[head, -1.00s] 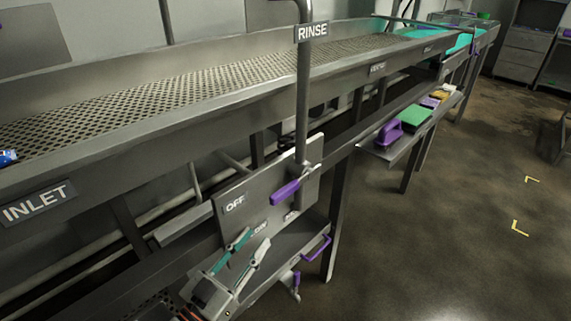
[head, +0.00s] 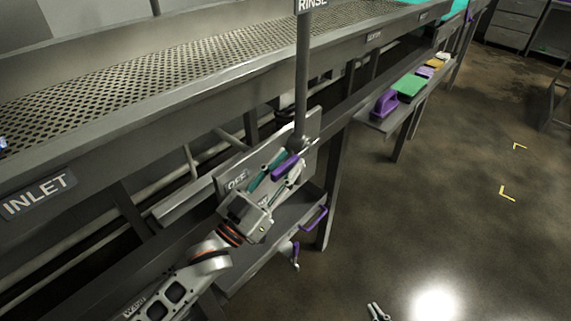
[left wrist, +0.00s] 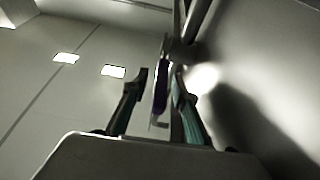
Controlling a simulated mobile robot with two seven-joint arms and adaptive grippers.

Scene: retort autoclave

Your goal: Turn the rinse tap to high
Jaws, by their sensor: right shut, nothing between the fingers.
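The rinse tap's purple lever (head: 284,165) sits at the foot of a vertical grey pipe (head: 302,85), in front of a grey plate with an OFF label (head: 236,182). The lever points down and left from the pipe. My left gripper (head: 280,168) is open with its fingers on either side of the lever. In the left wrist view the purple lever (left wrist: 160,95) stands between the two fingertips (left wrist: 161,76), with a gap visible at the left finger. The other plate labels are mostly hidden by my gripper. My right gripper (head: 377,312) is shut and empty at the bottom edge.
A perforated metal trough (head: 150,95) with an INLET sign (head: 38,195) runs above the tap. A lower shelf (head: 265,240) with a purple handle (head: 315,219) lies below. A side shelf holds a purple item (head: 385,104) and a green block (head: 409,88). The floor at right is open.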

